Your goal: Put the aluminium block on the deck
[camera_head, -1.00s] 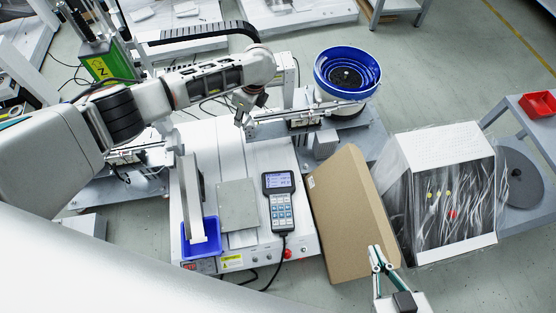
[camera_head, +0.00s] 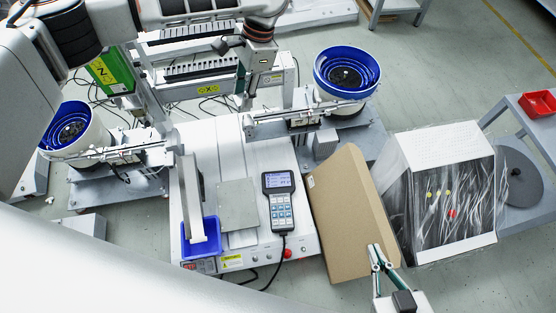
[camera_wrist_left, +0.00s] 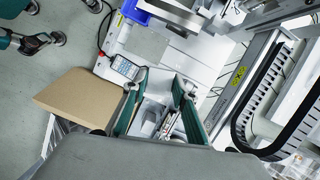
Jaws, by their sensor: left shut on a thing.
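My left gripper (camera_wrist_left: 157,88) has its green fingers on either side of a light grey block-like thing, taken as the aluminium block (camera_wrist_left: 158,84); its edges are hard to separate from the background. In the head view my left wrist is at the top centre, over the rear of the gantry, and its fingers are not clear. The white deck (camera_head: 215,150) lies below, with a flat grey plate (camera_head: 238,205) on it. My right gripper (camera_head: 377,257) is at the lower right by the cardboard; its fingertips look close together, but their opening is unclear.
A blue bin (camera_head: 201,240) and a handheld pendant (camera_head: 279,200) sit on the deck. A grey block (camera_head: 326,144) stands by the gantry's right side. Cardboard (camera_head: 345,215) leans at the deck's right. Blue bowl feeders (camera_head: 347,72) flank the gantry.

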